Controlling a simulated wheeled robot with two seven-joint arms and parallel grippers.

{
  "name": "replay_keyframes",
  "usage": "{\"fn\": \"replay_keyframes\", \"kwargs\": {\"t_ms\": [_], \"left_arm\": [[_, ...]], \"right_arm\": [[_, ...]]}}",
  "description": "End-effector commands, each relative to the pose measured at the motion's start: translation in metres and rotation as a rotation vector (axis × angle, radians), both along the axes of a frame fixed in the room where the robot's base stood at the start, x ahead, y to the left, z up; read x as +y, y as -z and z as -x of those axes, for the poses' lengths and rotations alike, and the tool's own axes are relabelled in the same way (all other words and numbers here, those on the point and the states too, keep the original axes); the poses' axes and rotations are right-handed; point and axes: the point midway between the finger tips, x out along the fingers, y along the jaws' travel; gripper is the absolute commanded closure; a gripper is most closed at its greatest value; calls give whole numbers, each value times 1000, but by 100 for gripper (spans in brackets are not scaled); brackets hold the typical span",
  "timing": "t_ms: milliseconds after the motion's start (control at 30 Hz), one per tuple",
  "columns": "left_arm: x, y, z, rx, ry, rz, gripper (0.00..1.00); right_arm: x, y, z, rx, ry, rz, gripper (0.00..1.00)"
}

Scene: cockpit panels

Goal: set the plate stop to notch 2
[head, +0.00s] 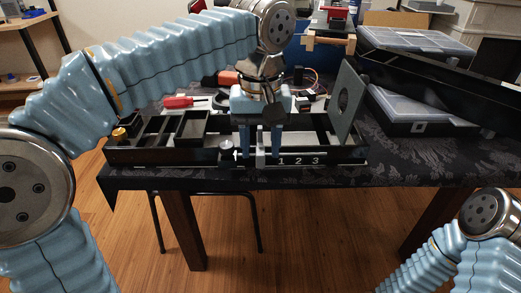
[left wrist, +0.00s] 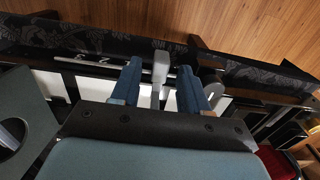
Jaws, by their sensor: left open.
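The plate stop is a small light grey lever (head: 260,160) at the front edge of the black panel (head: 180,156), just left of the white number 1. The numbers 1, 2 and 3 (head: 299,160) run to the right along that edge. My left gripper (head: 261,151) points down, open, with one blue finger on each side of the stop. In the left wrist view the stop (left wrist: 160,68) stands between the two fingers (left wrist: 160,75), with visible gaps on both sides. Its base is partly hidden. My right gripper is not in view; only part of that arm shows.
A grey plate with a round hole (head: 348,100) stands upright at the panel's right end. A round knob (head: 227,145) is just left of my gripper. Clear-lidded cases (head: 415,108) lie at the right. Black open bins (head: 192,128) are left of the gripper.

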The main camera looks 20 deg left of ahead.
Motion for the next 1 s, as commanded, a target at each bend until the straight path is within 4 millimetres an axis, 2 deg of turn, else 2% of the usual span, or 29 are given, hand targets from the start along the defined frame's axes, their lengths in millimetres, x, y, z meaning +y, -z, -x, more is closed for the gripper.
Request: {"fn": "replay_keyframes", "kwargs": {"t_ms": [133, 367, 667, 1000], "left_arm": [[0, 7, 0, 0, 0, 0, 55], [0, 7, 0, 0, 0, 0, 55], [0, 7, 0, 0, 0, 0, 100], [-1, 7, 0, 0, 0, 0, 100]], "right_arm": [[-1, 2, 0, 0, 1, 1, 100], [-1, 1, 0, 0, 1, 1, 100], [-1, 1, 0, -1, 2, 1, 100], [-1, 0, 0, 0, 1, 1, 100]]}}
